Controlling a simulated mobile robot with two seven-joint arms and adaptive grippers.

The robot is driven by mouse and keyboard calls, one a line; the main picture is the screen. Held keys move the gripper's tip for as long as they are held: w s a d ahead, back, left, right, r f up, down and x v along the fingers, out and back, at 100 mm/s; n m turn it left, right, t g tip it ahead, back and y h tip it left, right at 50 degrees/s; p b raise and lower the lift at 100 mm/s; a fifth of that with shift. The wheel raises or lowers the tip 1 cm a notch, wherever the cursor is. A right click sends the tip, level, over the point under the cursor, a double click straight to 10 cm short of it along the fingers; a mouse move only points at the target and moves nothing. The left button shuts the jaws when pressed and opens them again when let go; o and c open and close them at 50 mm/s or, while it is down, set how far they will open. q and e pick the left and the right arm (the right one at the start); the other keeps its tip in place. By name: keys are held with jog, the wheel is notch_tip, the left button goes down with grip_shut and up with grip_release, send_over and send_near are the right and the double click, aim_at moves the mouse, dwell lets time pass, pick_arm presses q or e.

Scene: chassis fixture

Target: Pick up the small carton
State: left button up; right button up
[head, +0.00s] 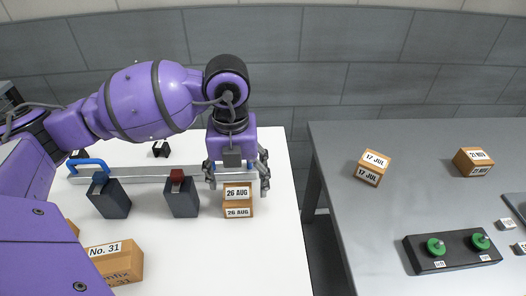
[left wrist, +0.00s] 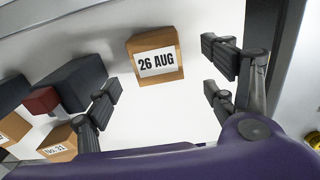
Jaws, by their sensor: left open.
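A small carton (head: 238,200) marked "26 AUG" stands on the white table in the head view. It also shows in the left wrist view (left wrist: 154,57), label facing the camera. My left gripper (head: 238,182) is open and empty, above and just behind the carton in the head view. In the left wrist view its fingers (left wrist: 160,88) are spread wide, one to either side of the carton's near end, with white table between them. I cannot see contact. Other small cartons, marked "17 JUL" (head: 371,168) and "21 NOV" (head: 473,162), stand on the grey table. My right gripper is not in view.
A larger carton (head: 116,262) marked "No. 31" stands at the front left. Dark blocks with a blue handle (head: 110,197) and a red top (head: 181,196) stand by a metal rail (head: 140,174). A black box with green knobs (head: 452,251) lies on the grey table (head: 340,190). A gap separates the tables.

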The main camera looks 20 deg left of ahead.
aim_at(237, 193)
pick_arm(q)
jog(key=f, duration=0.6)
jog(key=shift+a, duration=0.25)
jog(key=shift+w, duration=0.1)
jog(key=c, duration=1.5)
jog(key=shift+r, duration=0.15)
